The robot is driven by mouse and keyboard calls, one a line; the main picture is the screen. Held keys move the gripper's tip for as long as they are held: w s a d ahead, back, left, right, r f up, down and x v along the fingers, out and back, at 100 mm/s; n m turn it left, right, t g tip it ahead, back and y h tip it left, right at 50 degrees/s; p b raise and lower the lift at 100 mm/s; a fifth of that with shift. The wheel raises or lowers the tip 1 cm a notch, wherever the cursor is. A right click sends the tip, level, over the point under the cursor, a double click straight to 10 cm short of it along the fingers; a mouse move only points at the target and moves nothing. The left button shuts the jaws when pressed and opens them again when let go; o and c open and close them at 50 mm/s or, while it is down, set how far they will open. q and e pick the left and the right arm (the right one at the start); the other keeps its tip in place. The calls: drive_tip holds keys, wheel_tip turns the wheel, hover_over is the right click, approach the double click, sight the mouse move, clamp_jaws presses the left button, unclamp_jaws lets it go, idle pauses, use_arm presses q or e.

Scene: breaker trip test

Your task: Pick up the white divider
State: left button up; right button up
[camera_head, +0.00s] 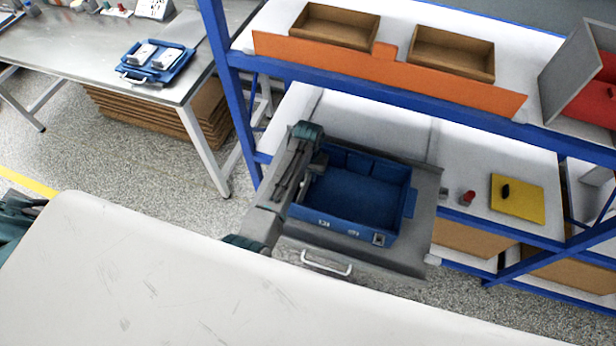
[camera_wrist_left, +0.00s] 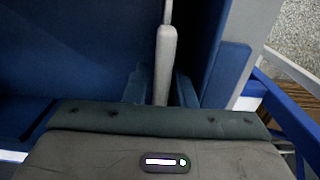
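The white divider (camera_wrist_left: 165,62) shows in the left wrist view as a narrow pale upright piece, seen nearly edge-on. I cannot make it out in the head view, where my arm covers that spot. My left gripper (camera_head: 320,163) reaches over the left side of the blue bin (camera_head: 362,195). The lower part of the divider is hidden by the gripper body. My right gripper is not in view.
The blue bin stands on a grey tray (camera_head: 425,225) with a white handle. A red knob (camera_head: 467,198) and yellow plate (camera_head: 517,198) are to its right. A shelf with wooden boxes (camera_head: 335,26) is above. A blue post (camera_head: 232,95) stands at left.

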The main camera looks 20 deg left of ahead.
use_arm(q)
drive_tip(key=shift+f, duration=1.2)
clamp_jaws()
drive_tip(key=shift+r, duration=0.1)
